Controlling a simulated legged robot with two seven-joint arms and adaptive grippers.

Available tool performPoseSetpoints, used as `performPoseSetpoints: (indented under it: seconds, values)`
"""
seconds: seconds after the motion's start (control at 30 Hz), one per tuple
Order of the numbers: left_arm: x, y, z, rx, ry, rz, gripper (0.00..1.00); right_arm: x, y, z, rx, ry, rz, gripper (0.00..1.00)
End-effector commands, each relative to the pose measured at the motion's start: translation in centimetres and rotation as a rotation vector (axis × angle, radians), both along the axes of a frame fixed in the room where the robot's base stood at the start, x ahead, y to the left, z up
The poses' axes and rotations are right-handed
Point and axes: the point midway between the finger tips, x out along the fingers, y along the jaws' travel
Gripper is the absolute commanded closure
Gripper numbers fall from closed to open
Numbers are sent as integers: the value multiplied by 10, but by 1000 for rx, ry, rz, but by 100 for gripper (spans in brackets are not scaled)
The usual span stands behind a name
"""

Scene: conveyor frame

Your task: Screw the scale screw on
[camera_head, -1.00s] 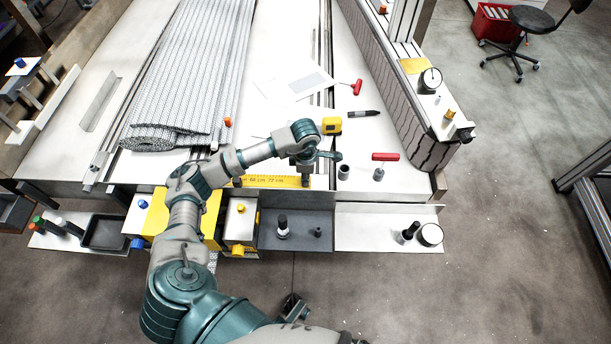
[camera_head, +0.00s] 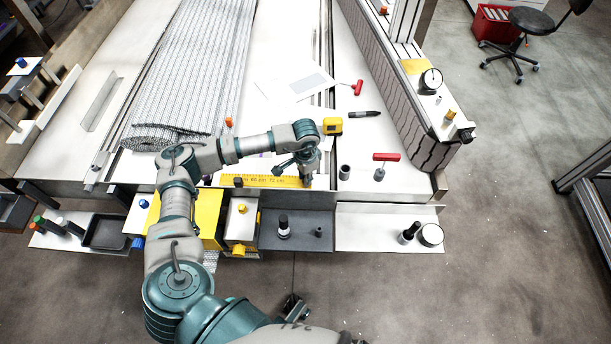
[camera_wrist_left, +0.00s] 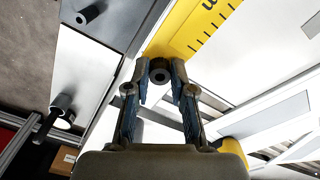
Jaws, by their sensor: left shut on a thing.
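The yellow scale (camera_head: 265,181) with black markings lies along the front edge of the conveyor frame. A small dark knob (camera_head: 238,182) stands near its left end. My left gripper (camera_head: 307,180) points down at the scale's right end. In the left wrist view, its two fingers are shut around a dark round screw head (camera_wrist_left: 160,72) with a hollow in its top. The screw is right at the end of the yellow scale (camera_wrist_left: 195,28). The gripper hides the screw in the head view, and I cannot tell how deep its thread sits.
Right of the gripper stand a dark cylinder (camera_head: 344,172), a grey peg (camera_head: 379,174) and a red-handled tool (camera_head: 386,157). A yellow tape measure (camera_head: 332,126) and a black marker (camera_head: 364,114) lie behind. A grey tray (camera_head: 296,231) with black parts sits in front.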

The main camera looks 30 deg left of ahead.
Motion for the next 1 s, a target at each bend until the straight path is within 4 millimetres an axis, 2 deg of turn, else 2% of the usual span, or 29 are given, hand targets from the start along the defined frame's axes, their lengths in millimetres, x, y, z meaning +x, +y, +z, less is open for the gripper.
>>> performPoseSetpoints:
  seconds: [0.07,0.2,0.23,0.27,0.3,1.0]
  values:
    - [5,2,3,1,-17,-105,100,0,0,0,0,0,0,39]
    - [5,1,3,1,-17,-120,100,0,0,0,0,1,0,39]
    - [5,1,3,1,-17,-120,69,0,0,0,0,1,0,39]
    - [5,1,3,1,-17,-120,62,0,0,0,0,1,0,39]
    - [4,1,3,1,-15,-120,60,-1,0,0,0,1,0,39]
    - [-6,-1,1,0,-4,-122,60,0,0,0,0,1,0,39]
